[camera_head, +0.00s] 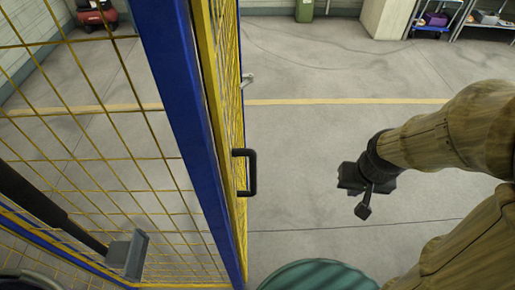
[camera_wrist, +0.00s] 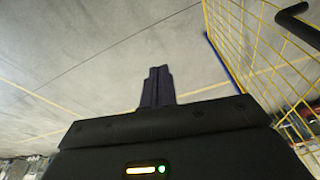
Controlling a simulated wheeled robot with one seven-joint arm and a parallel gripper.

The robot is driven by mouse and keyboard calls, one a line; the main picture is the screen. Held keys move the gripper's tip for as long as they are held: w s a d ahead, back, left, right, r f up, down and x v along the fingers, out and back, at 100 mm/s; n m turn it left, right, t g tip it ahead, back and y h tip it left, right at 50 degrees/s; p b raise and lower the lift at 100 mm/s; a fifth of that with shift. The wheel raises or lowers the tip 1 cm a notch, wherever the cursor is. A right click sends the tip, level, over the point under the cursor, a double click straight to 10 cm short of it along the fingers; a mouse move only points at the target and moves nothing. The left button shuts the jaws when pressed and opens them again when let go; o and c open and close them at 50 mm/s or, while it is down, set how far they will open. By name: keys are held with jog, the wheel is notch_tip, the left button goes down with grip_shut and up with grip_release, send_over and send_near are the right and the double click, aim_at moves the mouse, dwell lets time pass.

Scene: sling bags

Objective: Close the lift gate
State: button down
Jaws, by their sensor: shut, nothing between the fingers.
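The gate (camera_head: 232,120) has yellow wire mesh and a yellow frame, and stands nearly edge-on beside a blue post (camera_head: 178,110) in the head view. Its black handle (camera_head: 251,172) sticks out on the right side, with a small metal latch piece (camera_head: 247,80) farther along. My gripper (camera_head: 363,208) is to the right of the handle, apart from it, over bare floor. In the wrist view my gripper's fingers (camera_wrist: 158,87) are together and empty. The gate mesh (camera_wrist: 245,45) and the handle (camera_wrist: 299,22) are at the upper right there.
A yellow mesh panel (camera_head: 85,110) fills the left, with a grey plate (camera_head: 128,255) on a dark bar low behind it. Open floor (camera_head: 320,130) lies right of the gate. A green bin (camera_head: 305,10) and shelves (camera_head: 485,20) stand far back.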

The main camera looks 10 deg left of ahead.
jog(key=w+a+r+n+g+y+b, duration=0.2)
jog(key=w+a+r+n+g, duration=0.2)
jog(key=w+a+n, duration=0.4)
jog(key=w+a+r+n+g+y+b, duration=0.2)
jog(key=w+a+r+n+g, duration=0.2)
jog(key=w+a+n, duration=0.3)
jog(key=a+n, duration=0.4)
jog(key=a, duration=0.2)
jog(key=shift+w+r+n+g, duration=0.25)
jog(key=shift+w+n+g, duration=0.05)
jog(key=shift+w, duration=0.1)
jog(key=shift+a, duration=0.1)
jog(key=s+a+f+p, duration=0.3)
jog(key=s+f+p, duration=0.1)
jog(key=s+f, duration=0.4)
jog(key=shift+s+a, duration=0.25)
jog(key=shift+s, duration=0.15)
